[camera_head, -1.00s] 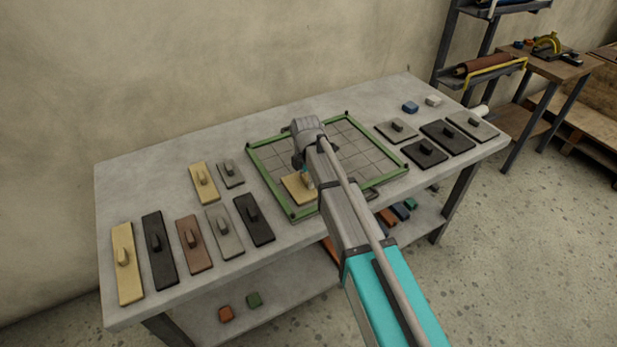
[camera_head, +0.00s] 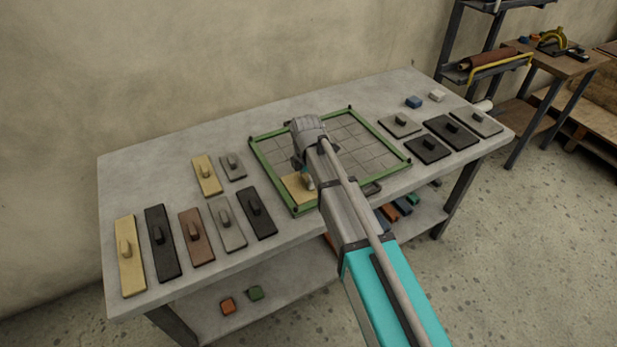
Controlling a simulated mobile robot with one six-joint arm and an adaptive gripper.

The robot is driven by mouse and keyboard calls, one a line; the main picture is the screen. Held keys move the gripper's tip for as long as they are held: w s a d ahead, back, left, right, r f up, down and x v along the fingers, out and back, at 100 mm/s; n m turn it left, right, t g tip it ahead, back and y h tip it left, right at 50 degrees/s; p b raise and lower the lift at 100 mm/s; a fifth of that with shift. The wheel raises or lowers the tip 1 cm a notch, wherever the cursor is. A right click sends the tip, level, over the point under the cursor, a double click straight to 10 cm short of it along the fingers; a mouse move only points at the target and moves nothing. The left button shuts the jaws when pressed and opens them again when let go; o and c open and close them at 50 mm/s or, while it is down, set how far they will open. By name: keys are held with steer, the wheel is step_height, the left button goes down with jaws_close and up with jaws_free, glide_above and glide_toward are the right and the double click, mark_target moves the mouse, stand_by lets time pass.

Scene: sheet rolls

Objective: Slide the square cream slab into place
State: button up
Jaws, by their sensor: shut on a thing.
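The square cream slab (camera_head: 293,186) is inside the green-edged frame (camera_head: 271,171), at its near left corner. It looks flat, with its left and near edges close to the frame's rails; I cannot tell whether they touch. My gripper (camera_head: 306,178) is over the slab, pointing down, and shut on the slab's knob. My arm hides the slab's right part and some of the frame's near side. The rest of the frame's gridded floor (camera_head: 362,148) shows bare.
Left of the frame lie several knobbed slabs: cream (camera_head: 130,268), black (camera_head: 161,255), brown (camera_head: 196,247) and grey ones. The back left tabletop (camera_head: 150,175) is clear.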

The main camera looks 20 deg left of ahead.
steer(key=shift+s, duration=0.3)
steer(key=o, duration=1.3)
steer(key=shift+o, duration=0.2)
steer(key=shift+w, duration=0.15)
